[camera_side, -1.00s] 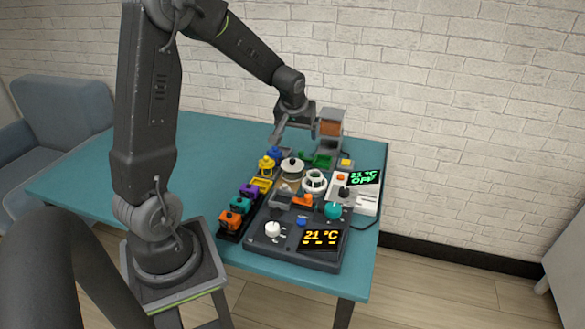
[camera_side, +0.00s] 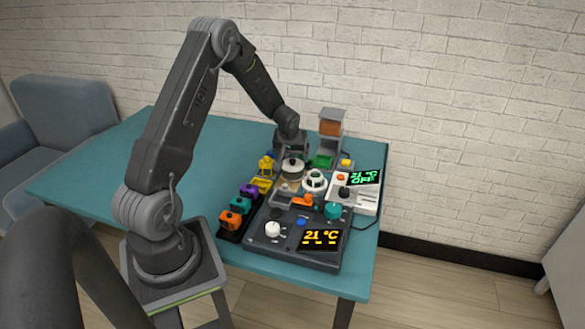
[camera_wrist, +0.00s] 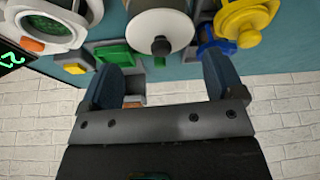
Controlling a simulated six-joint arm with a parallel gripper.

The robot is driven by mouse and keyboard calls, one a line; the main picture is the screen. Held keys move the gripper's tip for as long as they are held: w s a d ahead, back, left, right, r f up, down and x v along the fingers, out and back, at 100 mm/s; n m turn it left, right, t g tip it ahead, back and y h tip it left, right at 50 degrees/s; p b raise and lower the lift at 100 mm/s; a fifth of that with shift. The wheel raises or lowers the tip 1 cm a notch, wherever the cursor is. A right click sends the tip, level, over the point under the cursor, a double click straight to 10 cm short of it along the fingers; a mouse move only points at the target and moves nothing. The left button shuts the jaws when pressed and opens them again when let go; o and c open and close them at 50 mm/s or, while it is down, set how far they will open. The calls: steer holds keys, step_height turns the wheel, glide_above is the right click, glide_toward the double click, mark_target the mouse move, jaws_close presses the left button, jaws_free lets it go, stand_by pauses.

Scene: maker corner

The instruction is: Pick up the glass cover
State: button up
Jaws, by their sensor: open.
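The glass cover (camera_side: 292,169) looks like a round, pale lid with a dark knob on top, standing among the devices behind the dark control box. In the wrist view it is the pale disc (camera_wrist: 150,22), with its knob facing me. My gripper (camera_side: 291,151) is just behind and above it, partly over its far side in the side view. In the wrist view my gripper (camera_wrist: 161,66) has its two blue fingers spread wide, with the cover between and beyond their tips. Nothing is held. Whether a finger touches the cover cannot be told.
A yellow piece (camera_side: 265,165) stands left of the cover and a white ring-shaped device (camera_side: 315,181) right of it. A grey stand with an orange block (camera_side: 331,129) is behind. The dark control box (camera_side: 265,245) is in front. The table's left side (camera_side: 110,175) is clear.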

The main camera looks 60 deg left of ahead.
mark_target(292, 160)
steer(key=x, duration=0.5)
steer(key=shift+s, duration=0.1)
steer(key=shift+r, duration=0.1)
steer(key=shift+c, duration=0.4)
steer(key=c, duration=0.5)
